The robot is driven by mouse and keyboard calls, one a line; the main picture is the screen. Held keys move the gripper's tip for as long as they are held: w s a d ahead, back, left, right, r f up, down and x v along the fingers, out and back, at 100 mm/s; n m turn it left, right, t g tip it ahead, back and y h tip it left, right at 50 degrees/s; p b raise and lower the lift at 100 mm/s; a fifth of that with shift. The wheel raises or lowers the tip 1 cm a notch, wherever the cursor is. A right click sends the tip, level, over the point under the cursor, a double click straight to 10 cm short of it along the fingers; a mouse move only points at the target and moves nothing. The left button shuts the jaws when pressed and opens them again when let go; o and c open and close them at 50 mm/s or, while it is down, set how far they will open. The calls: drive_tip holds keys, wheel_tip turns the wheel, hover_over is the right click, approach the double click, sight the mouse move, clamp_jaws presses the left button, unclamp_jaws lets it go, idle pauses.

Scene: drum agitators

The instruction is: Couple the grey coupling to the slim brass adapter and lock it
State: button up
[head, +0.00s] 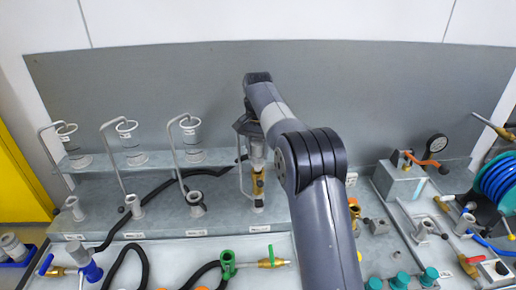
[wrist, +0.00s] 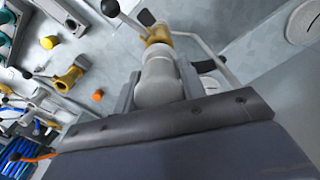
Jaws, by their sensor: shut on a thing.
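My gripper (head: 254,130) is at the middle of the bench, pointing down. In the wrist view my gripper (wrist: 160,72) is shut on a grey coupling (wrist: 158,88), a rounded grey body between the jaws. Just past the coupling is a brass piece (wrist: 157,34), which looks like the slim brass adapter. In the head view the brass adapter (head: 258,182) stands upright below the coupling (head: 257,155). They are in line and close; I cannot tell whether the coupling is seated. A lever with a dark knob (wrist: 110,8) sticks out beside the brass piece.
Several grey stands with clear cylinders (head: 131,140) line the left of the bench. A bent grey rod stands close beside the adapter. Black hoses (head: 165,185) cross the bench. A larger brass fitting (head: 361,205) is at right, partly behind my arm.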

drive_tip(key=shift+f, duration=0.1)
drive_tip(key=shift+f+b, duration=0.55)
drive_tip(key=shift+f, duration=0.5)
drive_tip(key=shift+f, duration=0.35)
idle(0.4)
drive_tip(key=o, duration=1.3)
drive_tip(key=shift+c, duration=0.3)
wheel_tip(320, 180, up, 3)
drive_tip(key=shift+f+p, duration=0.2)
drive_tip(key=shift+p, duration=0.4)
drive_tip(key=shift+r, duration=3.7)
